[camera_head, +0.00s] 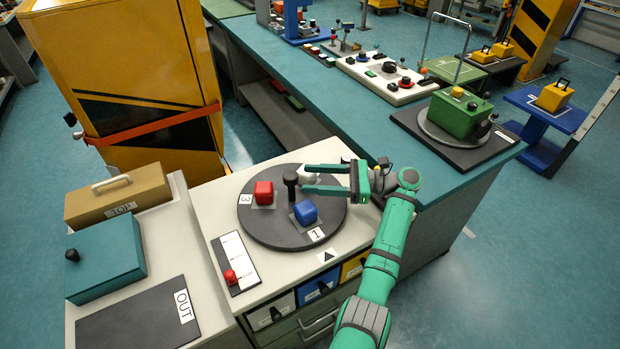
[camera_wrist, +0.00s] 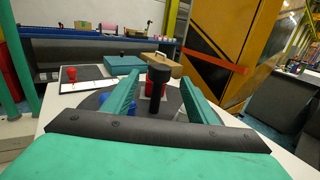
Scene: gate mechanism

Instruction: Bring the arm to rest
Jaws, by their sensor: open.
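My gripper (camera_head: 309,180) is open, its two green fingers reaching left over the dark round turntable (camera_head: 290,236). In the head view the fingertips are close to the black upright knob (camera_head: 291,184) at the turntable's middle. In the wrist view the knob (camera_wrist: 158,90) stands between the open fingers; I cannot tell whether they touch it. A red cube (camera_head: 264,193) sits on the turntable by label 3, and a blue cube (camera_head: 305,212) by label 1. A white rounded object (camera_head: 307,174) is partly hidden behind the fingers.
A slider plate with a red knob (camera_head: 231,277) lies left of the turntable. A teal box (camera_head: 105,262), a tan case (camera_head: 117,196) and a black OUT mat (camera_head: 142,319) are farther left. A yellow cabinet (camera_head: 120,60) stands behind. A green device (camera_head: 461,113) is on the bench at right.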

